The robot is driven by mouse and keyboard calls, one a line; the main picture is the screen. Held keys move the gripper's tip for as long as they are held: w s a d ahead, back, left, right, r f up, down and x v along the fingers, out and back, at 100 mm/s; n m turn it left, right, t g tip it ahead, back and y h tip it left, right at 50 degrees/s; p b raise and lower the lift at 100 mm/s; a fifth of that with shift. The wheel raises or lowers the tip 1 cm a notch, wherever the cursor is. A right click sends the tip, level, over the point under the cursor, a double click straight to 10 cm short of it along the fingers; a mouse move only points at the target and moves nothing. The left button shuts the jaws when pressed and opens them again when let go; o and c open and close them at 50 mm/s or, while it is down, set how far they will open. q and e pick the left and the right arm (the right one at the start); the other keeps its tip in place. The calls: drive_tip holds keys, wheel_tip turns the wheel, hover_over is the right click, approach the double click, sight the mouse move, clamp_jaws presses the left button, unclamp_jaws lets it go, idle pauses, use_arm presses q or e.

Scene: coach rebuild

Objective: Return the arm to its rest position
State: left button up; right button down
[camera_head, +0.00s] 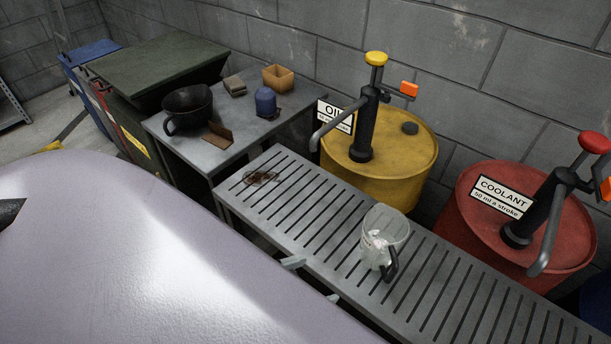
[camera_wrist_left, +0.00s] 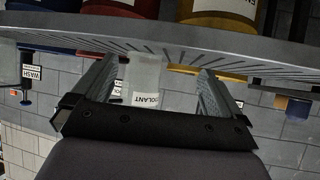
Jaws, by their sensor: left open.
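My left gripper (camera_head: 313,280) shows only as two fingertips at the front edge of the slatted grey bench, past a large pale lilac surface that hides the rest of it. The left wrist view shows the same gripper (camera_wrist_left: 157,68) with its two fingers well apart. No object is clamped between them. A clear jug (camera_head: 385,238) with a black handle stands upright on the slatted bench (camera_head: 300,205), to the right of the fingertips and apart from them. A pale translucent shape, probably this jug (camera_wrist_left: 145,72), shows beyond the fingers in the wrist view. My right gripper is not in view.
A yellow oil drum (camera_head: 408,170) and a red coolant drum (camera_head: 462,235), each with a pump, stand behind the bench. A grey table (camera_head: 200,155) holds a black bowl-like pan (camera_head: 188,107), a blue canister (camera_head: 265,101) and a tan box (camera_head: 278,77). Bins stand at the left.

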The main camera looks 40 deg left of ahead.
use_arm(q)
drive_tip(key=shift+n+g+y, duration=0.3)
drive_tip(key=shift+g+y, duration=0.1)
drive_tip(key=s+f, duration=0.2)
drive_tip(key=f, duration=0.1)
drive_tip(key=shift+s+a+f, duration=0.1)
drive_tip(key=shift+s+f, duration=0.1)
drive_tip(key=shift+s, duration=0.1)
drive_tip(key=shift+c, duration=0.3)
